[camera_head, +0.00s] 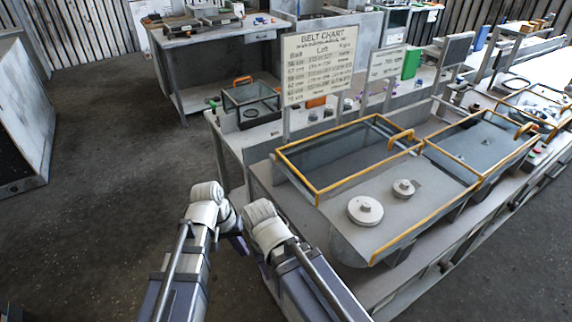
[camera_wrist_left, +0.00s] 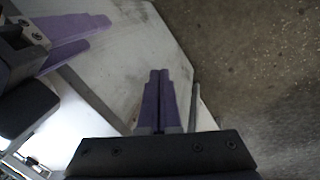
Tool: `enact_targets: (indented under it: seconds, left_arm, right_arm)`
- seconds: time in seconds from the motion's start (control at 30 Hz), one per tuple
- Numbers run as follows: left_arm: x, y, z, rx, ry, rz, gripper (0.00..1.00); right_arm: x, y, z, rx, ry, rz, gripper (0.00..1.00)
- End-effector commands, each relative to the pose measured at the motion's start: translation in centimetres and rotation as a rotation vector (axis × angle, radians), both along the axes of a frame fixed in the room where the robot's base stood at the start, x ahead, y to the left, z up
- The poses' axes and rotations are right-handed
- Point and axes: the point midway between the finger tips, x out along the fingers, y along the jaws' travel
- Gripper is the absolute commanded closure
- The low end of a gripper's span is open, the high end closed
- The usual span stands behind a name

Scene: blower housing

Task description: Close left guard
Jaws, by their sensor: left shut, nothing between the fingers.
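The left guard (camera_head: 317,192), a clear panel in a yellow frame with an orange handle (camera_head: 400,138), lies toward the back of the left housing bay. The front of that bay (camera_head: 420,200) is uncovered and shows a large pulley (camera_head: 365,210) and a small one (camera_head: 403,187). My left gripper (camera_head: 238,243) is low in front of the bench, left of the housing and apart from the guard. In the left wrist view its purple fingers (camera_wrist_left: 158,100) are together and empty. My right gripper (camera_wrist_left: 80,38) shows there at upper left; its finger gap is unclear.
A second yellow-framed guard (camera_head: 482,140) sits over the bay to the right. A belt chart sign (camera_head: 320,65) stands behind the left guard. Another bench (camera_head: 200,48) stands at the back left. The floor (camera_head: 100,165) on the left is clear.

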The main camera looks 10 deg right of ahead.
Motion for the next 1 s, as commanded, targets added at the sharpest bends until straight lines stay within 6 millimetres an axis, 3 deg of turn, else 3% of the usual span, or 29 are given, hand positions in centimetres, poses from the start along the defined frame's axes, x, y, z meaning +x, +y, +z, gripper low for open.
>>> enact_targets:
  seconds: [0.03, 0.17, 0.27, 0.4, 0.6, 0.8, 1.0]
  left_arm:
    - [2.4, -0.6, -2.8, -0.069, 0.005, 0.03, 1.0]
    - [7.6, -2.8, -3.8, -0.291, 0.016, 0.098, 1.0]
    - [11.7, -4.6, -1.9, -0.477, 0.025, 0.139, 1.0]
    - [17.3, -6.6, 2.2, -0.74, 0.042, 0.184, 1.0]
    - [24.7, -7.0, 8.6, -1.084, 0.055, 0.237, 1.0]
    - [28.2, -6.0, 12.4, -1.274, 0.06, 0.263, 1.0]
    - [28.7, -5.8, 13.3, -1.313, 0.062, 0.267, 1.0]
  right_arm:
    - [0.0, 0.0, -3.2, 0.0, 0.0, 0.0, 0.54]
    - [0.0, 0.0, -6.3, 0.0, 0.0, -0.001, 0.54]
    - [0.0, 0.0, -6.9, 0.0, 0.0, -0.001, 0.54]
    - [0.0, 0.0, -7.2, 0.0, 0.0, -0.001, 0.54]
    - [0.0, 0.0, -7.7, 0.0, 0.0, -0.001, 0.54]
    - [0.0, 0.0, -8.0, 0.0, 0.0, -0.001, 0.54]
    - [0.0, 0.0, -8.0, 0.0, 0.0, -0.001, 0.54]
